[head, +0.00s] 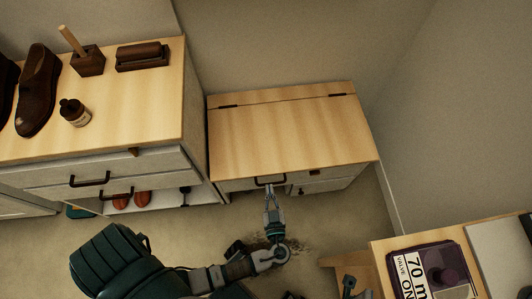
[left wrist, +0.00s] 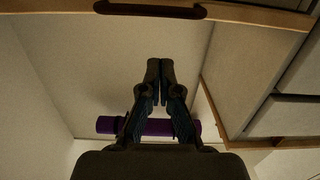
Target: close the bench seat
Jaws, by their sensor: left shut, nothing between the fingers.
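The bench seat (head: 290,135) is a box with a light wooden lid, hinged along its back edge by two dark hinges. The lid looks flat or nearly flat over the box; I cannot tell if a gap remains at its front. A dark handle (head: 270,179) is at the front edge, and a dark handle also shows at the top of the left wrist view (left wrist: 150,10). My left gripper (head: 269,190) is shut and empty, close in front of and below the front edge. Dark parts (head: 348,285) at the bottom may be my right gripper; most is out of frame.
A wooden-topped cabinet (head: 150,85) with shoes, a bottle and brushes stands at left, with drawers at its front. A wooden surface (head: 385,252) with a boxed item is at lower right. A purple roll (left wrist: 150,127) shows in the left wrist view. Walls close in behind and right.

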